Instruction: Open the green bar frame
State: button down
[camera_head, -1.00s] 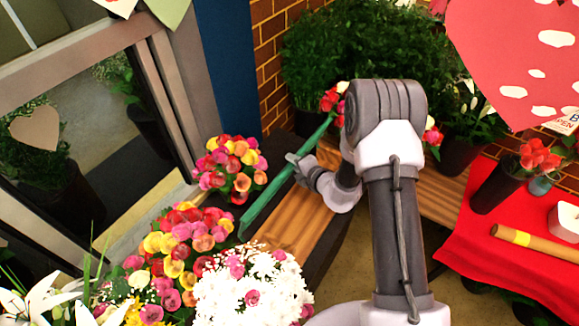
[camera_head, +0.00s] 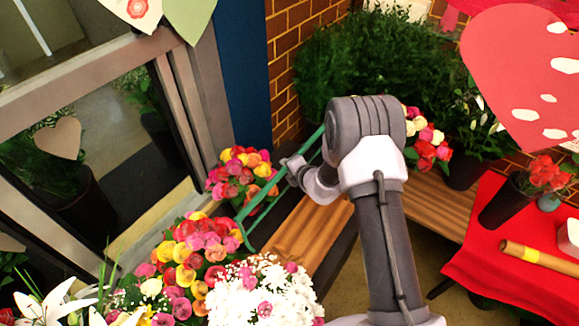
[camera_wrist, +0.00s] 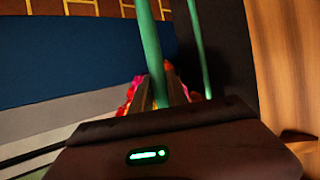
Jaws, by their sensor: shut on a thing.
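The green bar frame (camera_head: 264,204) stretches over the wooden bench, from the flowers at lower left up to the right, partly hidden behind my arm. It now shows as two thin green bars with a narrow gap between them. My gripper (camera_head: 288,167) is shut on the bar on the door side, near its middle. In the wrist view this held bar (camera_wrist: 150,50) runs between the fingers of my gripper (camera_wrist: 155,95). The second bar (camera_wrist: 198,45) stands apart to the right, outside the fingers. The far ends are hidden.
The wooden bench (camera_head: 305,232) lies under the frame. Flower bouquets crowd its left, with white flowers (camera_head: 255,290) in front. A glass door (camera_head: 95,150) is on the left. A brick wall (camera_head: 290,50) and leafy plants (camera_head: 385,65) stand behind. A red-covered table (camera_head: 510,240) is at right.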

jog(key=c, duration=1.3)
grip_release()
jog(key=v, duration=1.7)
jog(key=shift+s+r+b, duration=0.15)
jog(key=shift+r+b, duration=0.05)
jog(key=shift+b, duration=0.2)
jog(key=shift+d, duration=0.1)
